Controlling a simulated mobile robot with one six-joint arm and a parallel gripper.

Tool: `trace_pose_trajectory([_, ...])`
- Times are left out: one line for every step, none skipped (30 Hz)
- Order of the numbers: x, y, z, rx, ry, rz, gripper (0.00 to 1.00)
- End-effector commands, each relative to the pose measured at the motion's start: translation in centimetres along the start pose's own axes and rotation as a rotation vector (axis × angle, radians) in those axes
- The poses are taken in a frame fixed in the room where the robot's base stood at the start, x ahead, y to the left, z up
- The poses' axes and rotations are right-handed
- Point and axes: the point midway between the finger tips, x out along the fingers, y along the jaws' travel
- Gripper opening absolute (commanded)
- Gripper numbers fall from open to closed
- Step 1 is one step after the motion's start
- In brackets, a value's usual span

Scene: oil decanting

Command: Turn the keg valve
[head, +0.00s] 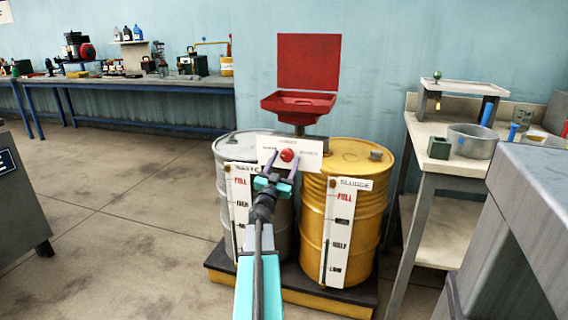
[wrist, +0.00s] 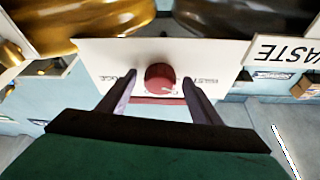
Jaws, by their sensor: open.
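The keg valve is a round red knob (head: 287,155) on a white plate (head: 310,156) at the front of two drums. In the wrist view the red knob (wrist: 163,78) sits near the middle of the white plate (wrist: 110,57). My gripper (head: 281,158) is open, its fingers pointing at the plate. In the wrist view the fingertips of my gripper (wrist: 159,74) lie on either side of the knob, with gaps visible. Whether the fingertips touch the plate is not clear. The plate's small lettering is too small to read fully.
A yellow sludge drum (head: 372,215) and a grey drum (head: 232,149) stand on a dark pallet (head: 350,302). A red funnel box (head: 298,106) with a raised lid sits above them. A workbench (head: 420,145) stands to the right. Open floor lies to the left.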

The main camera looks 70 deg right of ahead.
Motion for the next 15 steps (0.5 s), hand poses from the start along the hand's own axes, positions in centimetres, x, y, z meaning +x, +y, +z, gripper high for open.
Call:
trace_pose_trajectory([0.0,0.0,0.0,0.0,0.0,0.0,0.59])
trace_pose_trajectory([0.0,0.0,0.0,0.0,0.0,0.0,0.59])
trace_pose_trajectory([0.0,0.0,0.0,0.0,0.0,0.0,0.59])
trace_pose_trajectory([0.0,0.0,0.0,0.0,0.0,0.0,0.59])
trace_pose_trajectory([0.0,0.0,0.0,0.0,0.0,0.0,0.57])
trace_pose_trajectory([0.0,0.0,0.0,0.0,0.0,0.0,0.5])
trace_pose_trajectory([0.0,0.0,0.0,0.0,0.0,0.0,0.45])
trace_pose_trajectory([0.0,0.0,0.0,0.0,0.0,0.0,0.4])
trace_pose_trajectory([0.0,0.0,0.0,0.0,0.0,0.0,0.33])
trace_pose_trajectory([0.0,0.0,0.0,0.0,0.0,0.0,0.28])
trace_pose_trajectory([0.0,0.0,0.0,0.0,0.0,0.0,0.23])
trace_pose_trajectory([0.0,0.0,0.0,0.0,0.0,0.0,0.17])
trace_pose_trajectory([-1.8,0.0,-0.8,0.002,-0.001,-0.003,0.17])
trace_pose_trajectory([-0.9,0.0,-0.4,0.001,0.0,0.0,0.17])
trace_pose_trajectory([-0.5,0.0,-0.2,0.001,0.0,0.001,0.17])
